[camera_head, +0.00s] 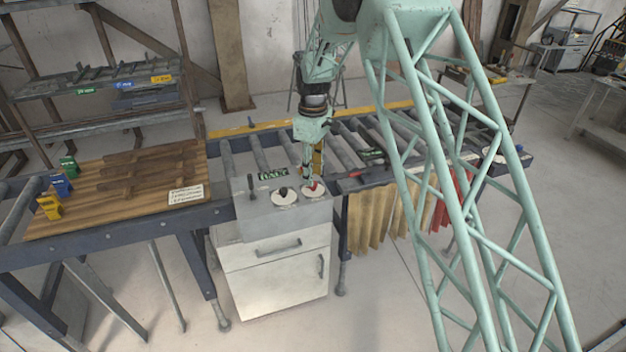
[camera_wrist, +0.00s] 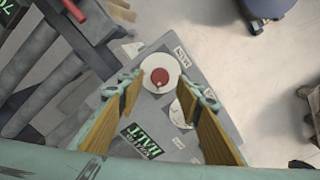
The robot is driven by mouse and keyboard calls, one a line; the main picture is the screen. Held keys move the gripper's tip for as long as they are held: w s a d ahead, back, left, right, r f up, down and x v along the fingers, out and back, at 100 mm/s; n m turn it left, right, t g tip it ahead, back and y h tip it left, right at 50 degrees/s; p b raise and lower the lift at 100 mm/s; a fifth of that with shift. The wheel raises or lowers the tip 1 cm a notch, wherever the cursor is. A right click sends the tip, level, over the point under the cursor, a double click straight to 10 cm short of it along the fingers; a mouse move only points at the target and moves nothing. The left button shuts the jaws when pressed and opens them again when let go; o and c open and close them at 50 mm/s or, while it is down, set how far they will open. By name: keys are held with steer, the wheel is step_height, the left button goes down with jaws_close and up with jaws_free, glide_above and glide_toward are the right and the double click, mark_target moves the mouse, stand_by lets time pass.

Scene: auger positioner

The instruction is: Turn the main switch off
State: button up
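A grey control box (camera_head: 300,212) carries two round white dials, a lever and a green-lettered display. The right dial (camera_head: 318,193) has a red knob (camera_head: 312,187); the left dial has a black knob (camera_head: 283,191). My gripper (camera_head: 316,172) points down just above the red knob. In the wrist view, its tan-padded fingers (camera_wrist: 160,88) are spread apart, with the red knob (camera_wrist: 159,76) showing between the tips. It holds nothing; I cannot tell any contact.
The display (camera_head: 272,174) appears to read HALT. The lever (camera_head: 251,185) stands at the box's left. A wooden board (camera_head: 70,220) with colored tags lies left. A roller conveyor (camera_head: 270,150) runs behind the box. Yellow and red cloths (camera_head: 370,215) hang at its right.

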steer(key=shift+f, duration=1.55)
steer(key=shift+c, duration=0.2)
steer(key=c, duration=0.8)
